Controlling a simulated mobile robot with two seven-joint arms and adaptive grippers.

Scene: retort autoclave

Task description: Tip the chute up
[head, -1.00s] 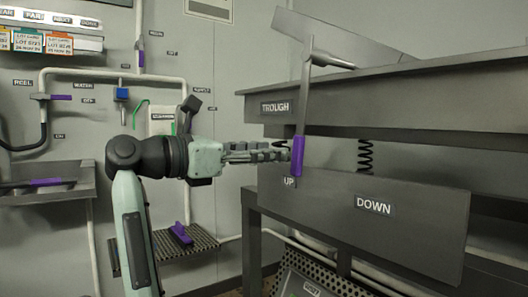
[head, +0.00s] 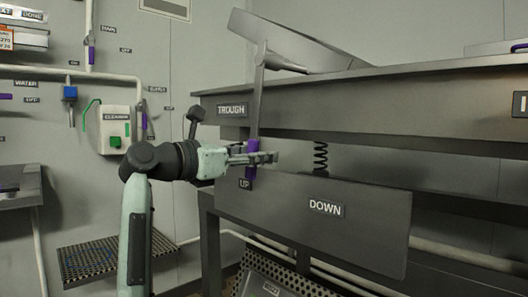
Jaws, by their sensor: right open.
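A grey lever (head: 257,98) hangs down the front of the grey trough bench, with a purple grip (head: 251,174) at its lower end beside the UP label (head: 245,184). A tilted grey plate (head: 300,42), perhaps the chute, rises above the bench at the lever's top. My right gripper (head: 268,157) is open and level at the purple grip. Its fingers cross the grip and reach past it to the right, hiding the grip's middle. I cannot tell whether they touch it. My left gripper is not in view.
The bench has a TROUGH label (head: 232,110) and a lower front panel (head: 365,230) marked DOWN. A coil spring (head: 320,157) hangs in the gap behind. A perforated shelf (head: 110,258) and a white cleaner box (head: 113,130) are on the wall at left.

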